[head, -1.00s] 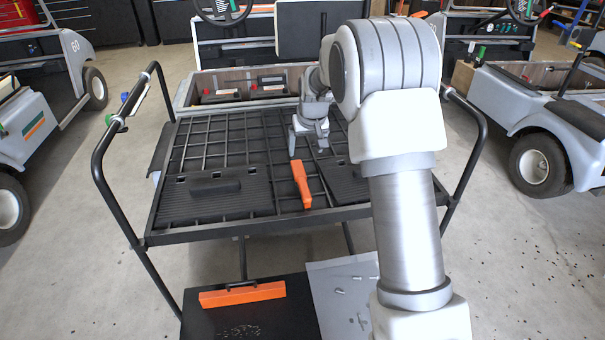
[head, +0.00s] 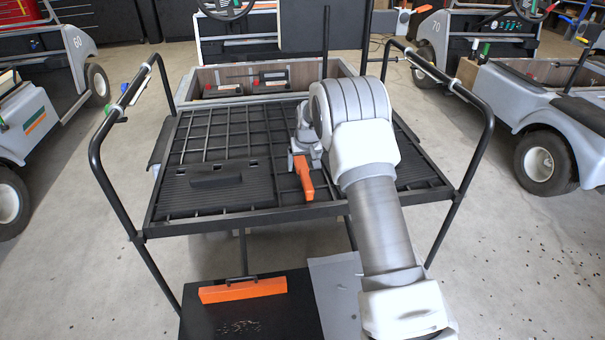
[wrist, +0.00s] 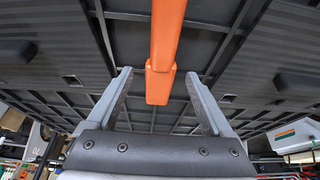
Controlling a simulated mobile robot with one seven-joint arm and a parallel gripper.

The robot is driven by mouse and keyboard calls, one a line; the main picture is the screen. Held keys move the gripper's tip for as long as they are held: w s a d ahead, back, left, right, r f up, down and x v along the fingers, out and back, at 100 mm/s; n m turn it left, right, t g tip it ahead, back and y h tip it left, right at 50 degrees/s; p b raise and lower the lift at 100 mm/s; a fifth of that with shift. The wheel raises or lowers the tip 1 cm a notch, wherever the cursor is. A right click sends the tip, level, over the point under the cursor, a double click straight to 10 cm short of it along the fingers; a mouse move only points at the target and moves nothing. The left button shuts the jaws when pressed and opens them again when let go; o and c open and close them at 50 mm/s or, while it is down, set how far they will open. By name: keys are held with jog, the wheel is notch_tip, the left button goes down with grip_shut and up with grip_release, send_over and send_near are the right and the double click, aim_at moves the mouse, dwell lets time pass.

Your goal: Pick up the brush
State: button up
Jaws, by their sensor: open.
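A long orange object (head: 304,180), which seems to be the brush, lies on the black grid roof panel (head: 240,140) near its front edge. In the wrist view the same orange object (wrist: 166,40) runs down from the top edge, its near end lying between the two finger lines. My gripper (wrist: 159,76) is open, with a finger on each side of that end and visible gaps to both. In the head view my gripper (head: 300,160) is at the object's far end, partly hidden by my arm. Whether it touches the object cannot be told.
The panel rests on a cart frame with tall black side rails (head: 105,150). A dark plate (head: 216,180) with a raised block lies left of the object. An orange bar (head: 242,290) lies on a low black platform. Wheeled carts stand on both sides.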

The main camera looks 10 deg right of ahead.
jog(key=x, duration=0.2)
jog(key=shift+w+f, duration=0.2)
jog(key=shift+f, duration=0.1)
grip_shut()
jog(key=shift+r, duration=0.15)
jog(key=shift+r, duration=0.55)
jog(key=r, duration=0.2)
jog(key=r+p, duration=0.1)
jog(key=shift+s+d+r, duration=0.25)
jog(key=shift+d+r, duration=0.05)
jog(key=shift+d, duration=0.1)
jog(key=s+d+r+p, duration=0.1)
jog(key=s+d+r, duration=0.5)
jog(key=s+d, duration=0.1)
jog(key=shift+d+p, duration=0.35)
jog(key=shift+d, duration=0.15)
